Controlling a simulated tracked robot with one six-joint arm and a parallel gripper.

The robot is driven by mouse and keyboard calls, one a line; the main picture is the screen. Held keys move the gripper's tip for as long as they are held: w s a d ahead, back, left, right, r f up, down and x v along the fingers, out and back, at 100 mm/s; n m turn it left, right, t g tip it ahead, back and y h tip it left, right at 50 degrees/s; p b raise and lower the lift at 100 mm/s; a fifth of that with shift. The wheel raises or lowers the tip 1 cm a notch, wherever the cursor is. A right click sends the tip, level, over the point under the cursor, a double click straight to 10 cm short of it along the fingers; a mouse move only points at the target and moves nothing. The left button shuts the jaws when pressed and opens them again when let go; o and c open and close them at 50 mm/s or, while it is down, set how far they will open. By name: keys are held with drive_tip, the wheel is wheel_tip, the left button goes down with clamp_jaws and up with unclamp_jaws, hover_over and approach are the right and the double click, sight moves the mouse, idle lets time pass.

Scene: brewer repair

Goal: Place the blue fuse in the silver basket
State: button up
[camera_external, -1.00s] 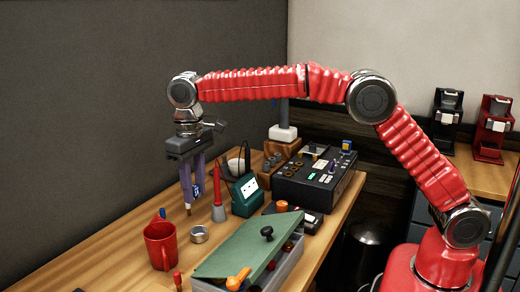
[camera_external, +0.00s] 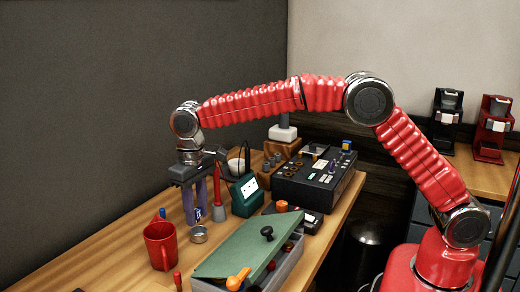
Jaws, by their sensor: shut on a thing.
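My gripper (camera_external: 196,218) points downward with purple-grey fingers, at the left side of the wooden table. It is shut on the blue fuse (camera_external: 198,213), a small blue piece with a pale mark, largely covered by the fingers. A small round silver basket (camera_external: 199,236) stands on the table. In the picture, the fingertips and the fuse are just above the basket's far rim. I cannot tell from this angle whether they are over its opening or behind it.
A red mug (camera_external: 160,246) stands left of the basket, with a small blue-tipped item (camera_external: 162,212) behind it. A red-tipped soldering iron in a grey holder (camera_external: 218,212) and a teal meter (camera_external: 245,193) are close right. A green-lidded box (camera_external: 245,247) lies in front right.

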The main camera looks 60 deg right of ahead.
sight(197, 218)
drive_tip(key=shift+f, duration=1.55)
drive_tip(key=o, duration=1)
wheel_tip(197, 218, up, 12)
drive_tip(key=shift+f, duration=0.15)
drive_tip(key=shift+r, duration=0.2)
